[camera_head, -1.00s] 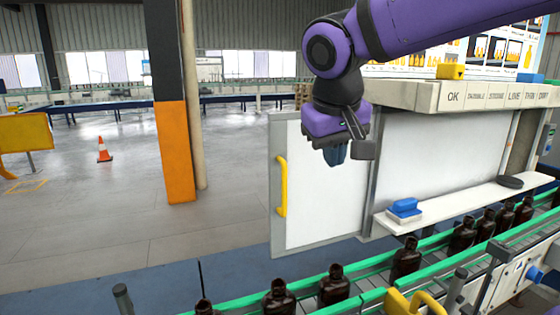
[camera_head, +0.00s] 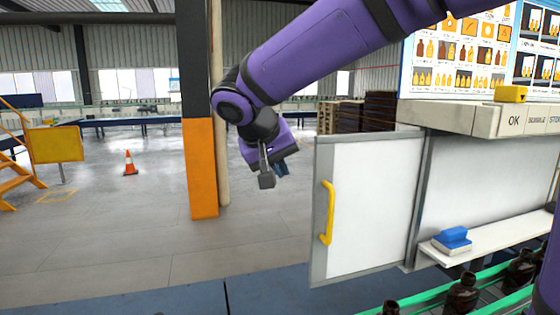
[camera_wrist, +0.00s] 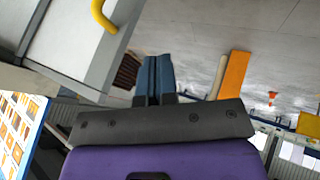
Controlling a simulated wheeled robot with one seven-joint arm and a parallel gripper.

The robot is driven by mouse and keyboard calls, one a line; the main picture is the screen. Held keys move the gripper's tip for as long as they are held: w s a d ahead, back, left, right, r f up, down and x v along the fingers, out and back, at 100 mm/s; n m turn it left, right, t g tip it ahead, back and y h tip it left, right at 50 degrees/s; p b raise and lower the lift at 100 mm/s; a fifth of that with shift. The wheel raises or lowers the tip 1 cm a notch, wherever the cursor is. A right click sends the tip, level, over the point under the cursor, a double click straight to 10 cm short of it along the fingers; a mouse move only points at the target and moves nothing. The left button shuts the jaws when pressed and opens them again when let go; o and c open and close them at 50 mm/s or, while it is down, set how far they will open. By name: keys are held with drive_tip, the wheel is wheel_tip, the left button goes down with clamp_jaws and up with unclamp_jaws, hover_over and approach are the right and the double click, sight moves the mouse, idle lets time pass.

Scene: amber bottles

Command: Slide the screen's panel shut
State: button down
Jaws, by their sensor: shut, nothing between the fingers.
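The screen's panel (camera_head: 372,205) is a white board in a grey frame, with a yellow handle (camera_head: 327,212) at its left edge. It sticks out to the left of the screen's fixed part (camera_head: 470,190). My gripper (camera_head: 281,168) is shut and empty. In the head view it is left of the panel, around the height of the panel's top edge, and apart from the handle. In the wrist view the blue fingers (camera_wrist: 153,75) are together, and the panel's corner with the yellow handle (camera_wrist: 102,16) shows at upper left.
A shelf (camera_head: 490,240) with a blue block (camera_head: 452,238) is right of the panel. Dark bottles (camera_head: 462,293) stand on the green-railed conveyor below. An orange and black post (camera_head: 201,170) is behind my gripper at left. The floor left of the panel is open.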

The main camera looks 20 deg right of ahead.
sight(402, 176)
drive_tip(key=w+d+f, duration=0.2)
drive_tip(key=d+f, duration=0.2)
drive_tip(key=d, duration=0.3)
drive_tip(key=shift+f, duration=0.4)
drive_tip(key=shift+w, duration=0.1)
drive_tip(key=d, duration=2.6)
drive_tip(key=shift+d, duration=0.1)
